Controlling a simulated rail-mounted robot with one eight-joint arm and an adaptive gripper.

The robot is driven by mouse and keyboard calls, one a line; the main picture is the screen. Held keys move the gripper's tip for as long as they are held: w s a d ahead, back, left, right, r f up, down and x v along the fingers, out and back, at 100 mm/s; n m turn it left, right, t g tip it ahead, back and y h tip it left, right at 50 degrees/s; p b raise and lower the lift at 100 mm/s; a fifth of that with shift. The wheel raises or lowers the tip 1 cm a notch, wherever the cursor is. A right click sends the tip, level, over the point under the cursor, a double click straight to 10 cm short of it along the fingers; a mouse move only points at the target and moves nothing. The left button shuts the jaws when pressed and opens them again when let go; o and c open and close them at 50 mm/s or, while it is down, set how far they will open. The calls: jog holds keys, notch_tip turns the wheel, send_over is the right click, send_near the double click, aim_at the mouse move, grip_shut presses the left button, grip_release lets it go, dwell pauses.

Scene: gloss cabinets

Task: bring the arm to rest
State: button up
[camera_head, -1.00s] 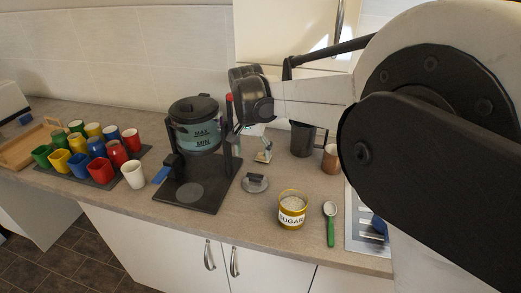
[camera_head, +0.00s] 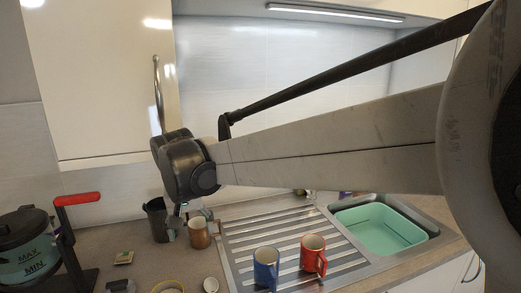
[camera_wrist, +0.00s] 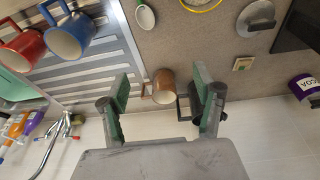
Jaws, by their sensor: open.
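My arm reaches across the head view from the right, with its dark wrist joint (camera_head: 185,165) in front of the wall cabinet. In the wrist view my gripper (camera_wrist: 162,84) is open, with its two green-grey fingers spread apart and nothing held. A copper mug (camera_wrist: 163,88) shows in the gap between the fingers, lower down on the counter; it also shows in the head view (camera_head: 199,235). In the head view the gripper itself is mostly hidden below the wrist, above the black jug (camera_head: 157,221). The jug is partly covered by a finger in the wrist view.
A blue mug (camera_head: 265,270) and a red mug (camera_head: 313,256) stand on the ribbed drainer beside a sink with a green basin (camera_head: 380,229). The wall cabinet (camera_head: 100,80) is close behind the wrist.

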jog(key=s+d+r+m+t, duration=0.1)
jog(key=s+d+r, duration=0.15)
jog(key=d, duration=0.85)
jog(key=s+d+r+m+t, duration=0.1)
jog(key=s+d, duration=0.3)
jog(key=d, duration=0.7)
jog(key=s+d+f+m+t+b, duration=0.1)
jog(key=s+d+f, duration=0.5)
jog(key=s+d, duration=0.7)
jog(key=d+t, duration=0.1)
jog(key=d, duration=0.2)
jog(key=shift+s+m+t+h, duration=0.2)
jog(key=shift+m+t+h, duration=0.1)
